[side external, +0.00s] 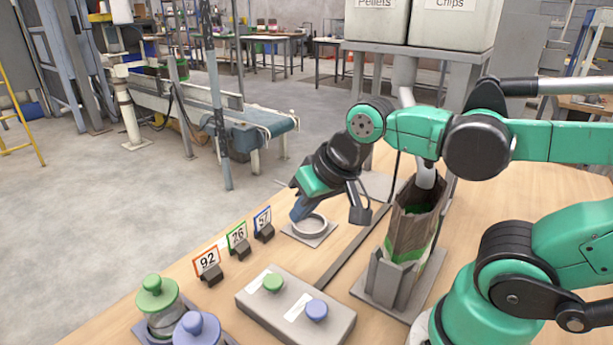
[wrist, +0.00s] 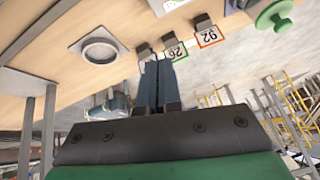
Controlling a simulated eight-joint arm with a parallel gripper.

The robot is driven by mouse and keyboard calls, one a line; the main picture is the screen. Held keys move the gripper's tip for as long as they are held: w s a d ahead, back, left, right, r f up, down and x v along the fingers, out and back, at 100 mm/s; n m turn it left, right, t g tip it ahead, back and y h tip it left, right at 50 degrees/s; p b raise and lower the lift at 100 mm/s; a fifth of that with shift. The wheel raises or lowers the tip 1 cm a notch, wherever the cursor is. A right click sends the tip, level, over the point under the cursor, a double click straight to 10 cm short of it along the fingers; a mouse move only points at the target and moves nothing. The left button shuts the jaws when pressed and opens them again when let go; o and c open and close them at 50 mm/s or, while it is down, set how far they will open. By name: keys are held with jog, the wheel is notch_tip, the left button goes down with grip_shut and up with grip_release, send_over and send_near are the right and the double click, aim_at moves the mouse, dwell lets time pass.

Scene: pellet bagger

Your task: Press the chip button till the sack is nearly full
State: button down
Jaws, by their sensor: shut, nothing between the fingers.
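A grey button box (side external: 295,309) on the table has a green button (side external: 273,282) and a blue button (side external: 316,309), each beside a white label too small to read. The brown sack (side external: 411,228) with a green band stands open in a grey holder (side external: 386,284), under a chute; its fill level is hard to tell. Hoppers marked Pellets (side external: 377,22) and Chips (side external: 452,25) stand above. My gripper (side external: 299,212) is shut and empty, over the table beside a round ring on a plate, behind the button box. Its closed fingers also show in the wrist view (wrist: 158,84).
The ring (side external: 309,226) also shows in the wrist view (wrist: 100,51). Three number cards (side external: 237,237) line the table's left edge. A green-lidded jar (side external: 159,306) and a blue-lidded one (side external: 197,329) stand front left. A dark strip (side external: 352,247) runs behind the box.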

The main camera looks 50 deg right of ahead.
aim_at(317, 306)
jog(key=s+a+r+m+g, duration=0.3)
jog(key=s+r+m+g, duration=0.2)
jog(key=m, duration=1)
jog(key=shift+s+a+r+g, duration=0.2)
jog(key=shift+s+a+g, duration=0.2)
jog(key=shift+s+g, duration=0.15)
jog(key=shift+f, duration=0.1)
jog(key=f, duration=0.8)
jog(key=a+f, duration=0.1)
jog(key=f, duration=0.4)
jog(key=shift+w, duration=0.1)
jog(key=shift+f, duration=0.4)
